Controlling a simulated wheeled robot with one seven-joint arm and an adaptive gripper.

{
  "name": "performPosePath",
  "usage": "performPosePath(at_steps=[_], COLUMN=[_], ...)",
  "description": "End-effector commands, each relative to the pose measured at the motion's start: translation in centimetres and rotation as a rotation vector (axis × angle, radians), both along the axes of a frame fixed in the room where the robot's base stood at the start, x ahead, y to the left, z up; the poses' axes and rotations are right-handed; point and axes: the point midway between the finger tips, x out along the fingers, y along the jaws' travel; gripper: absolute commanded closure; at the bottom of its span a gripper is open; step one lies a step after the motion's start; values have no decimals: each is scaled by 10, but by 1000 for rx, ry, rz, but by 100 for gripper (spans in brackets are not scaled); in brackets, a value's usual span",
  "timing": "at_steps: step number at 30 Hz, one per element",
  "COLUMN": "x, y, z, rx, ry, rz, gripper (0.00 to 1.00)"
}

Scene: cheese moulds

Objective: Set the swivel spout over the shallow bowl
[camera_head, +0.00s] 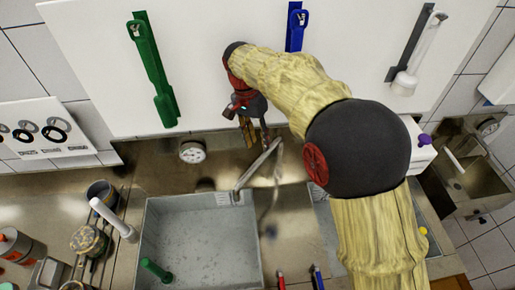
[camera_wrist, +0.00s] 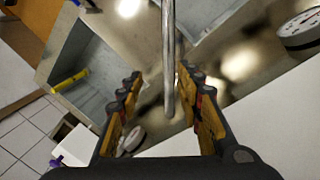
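The swivel spout (camera_head: 257,168) is a thin metal tube rising over the worktop between two sink bowls. Its lower left end is at the back right corner of the left bowl (camera_head: 147,235). The right bowl (camera_head: 325,228) is mostly hidden behind my arm. I cannot tell which bowl is the shallow one. My gripper (camera_head: 257,146) points down at the top of the spout. In the wrist view my gripper (camera_wrist: 158,75) is open, and the spout (camera_wrist: 168,55) runs between its fingers with gaps showing on both sides.
A dial gauge (camera_head: 192,152) stands behind the left bowl. A white-handled tool (camera_head: 112,219) and a green handle (camera_head: 155,269) are at that bowl's left side. Green (camera_head: 152,70) and blue (camera_head: 296,28) tools hang on the white wall board. A yellow handle (camera_wrist: 69,81) lies in the right bowl.

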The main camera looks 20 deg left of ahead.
Motion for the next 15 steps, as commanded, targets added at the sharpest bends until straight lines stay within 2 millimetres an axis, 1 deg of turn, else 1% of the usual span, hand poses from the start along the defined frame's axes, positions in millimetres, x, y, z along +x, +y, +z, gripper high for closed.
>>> performPosePath(at_steps=[4,11,12,15], x=[0,0,0,0], y=[0,0,0,-1], z=[9,10,10,9], rx=[1,1,1,2], ry=[0,0,0,1], rz=[0,0,0,7], gripper=[64,64,65,70])
